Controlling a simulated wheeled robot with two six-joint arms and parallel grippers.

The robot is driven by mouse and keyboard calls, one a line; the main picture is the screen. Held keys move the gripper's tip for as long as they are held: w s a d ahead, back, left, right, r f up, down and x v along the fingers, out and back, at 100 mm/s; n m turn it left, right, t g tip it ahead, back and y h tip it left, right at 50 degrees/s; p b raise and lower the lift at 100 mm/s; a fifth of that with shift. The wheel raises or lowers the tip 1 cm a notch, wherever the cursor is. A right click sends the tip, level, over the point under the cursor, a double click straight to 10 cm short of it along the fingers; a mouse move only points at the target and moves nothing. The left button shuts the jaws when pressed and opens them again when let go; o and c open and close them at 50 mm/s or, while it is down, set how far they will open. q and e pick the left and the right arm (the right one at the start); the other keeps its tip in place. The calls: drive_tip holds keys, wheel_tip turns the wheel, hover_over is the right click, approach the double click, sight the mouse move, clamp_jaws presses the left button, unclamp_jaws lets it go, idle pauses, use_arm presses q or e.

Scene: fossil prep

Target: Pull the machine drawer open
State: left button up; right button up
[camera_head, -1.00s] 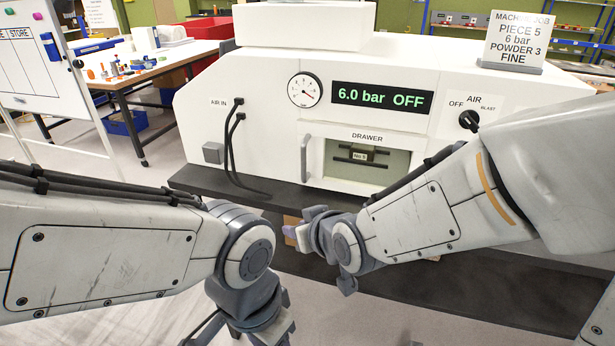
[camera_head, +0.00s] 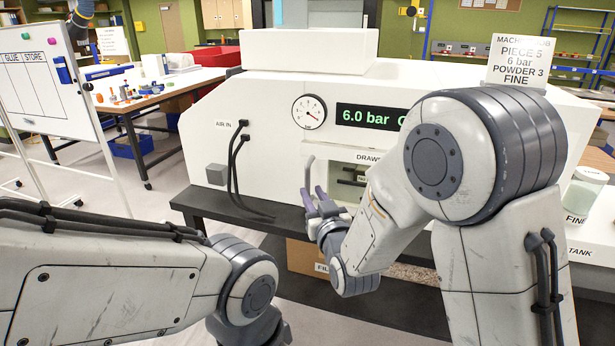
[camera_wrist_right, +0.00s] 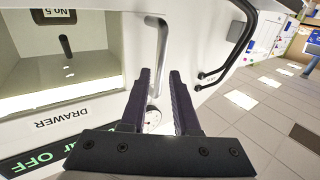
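The white machine (camera_head: 270,135) has a drawer (camera_head: 345,172) in its front, which appears closed; my right arm hides its right part. The upright grey drawer handle (camera_head: 309,172) stands at the drawer's left side. My right gripper (camera_head: 314,197) is open at the handle's lower part. The right wrist view, upside down, shows the handle (camera_wrist_right: 162,45) in line with the gap between the two dark fingers (camera_wrist_right: 160,75), which are apart and do not appear closed on it. My left arm is at lower left, and its gripper is below the picture.
Two black air hoses (camera_head: 232,165) hang left of the drawer. A dark ledge (camera_head: 230,208) runs below the machine front, with a cardboard box (camera_head: 303,258) under it. A jar (camera_head: 583,192) stands at the right. A whiteboard (camera_head: 40,80) and a worktable (camera_head: 150,88) are at the left.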

sight(308, 187)
drive_tip(key=p+x, duration=0.1)
drive_tip(key=x, duration=0.3)
drive_tip(key=shift+w, duration=0.45)
drive_tip(key=shift+a, duration=0.1)
clamp_jaws()
idle(1.0)
